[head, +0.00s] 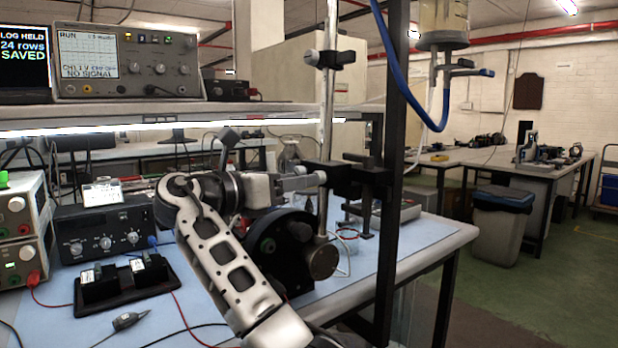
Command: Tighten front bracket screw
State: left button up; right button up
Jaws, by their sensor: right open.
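My right gripper (314,179) reaches to the right over the bench, with its fingers beside the black bracket clamp (360,178) on the upright rod and black post. Its jaws are open. I cannot tell whether the fingertips touch the bracket or its screw; the screw itself is too small to make out. A cylinder (443,18) with a clear wall and a metal base hangs at the top right, with a blue hose (400,75) beside it. My left gripper is not in view.
The blue bench top (420,240) holds a black round-faced device (284,255) below my gripper, a black tray (125,285) and instruments at the left. A black post (392,200) stands right of the bracket. An oscilloscope (125,62) sits on the shelf. Open floor lies to the right.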

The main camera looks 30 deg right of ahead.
jog(key=shift+w+d, duration=0.15)
jog(key=shift+d, duration=1.65)
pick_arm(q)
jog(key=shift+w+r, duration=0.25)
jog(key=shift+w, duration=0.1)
pick_arm(e)
grip_shut()
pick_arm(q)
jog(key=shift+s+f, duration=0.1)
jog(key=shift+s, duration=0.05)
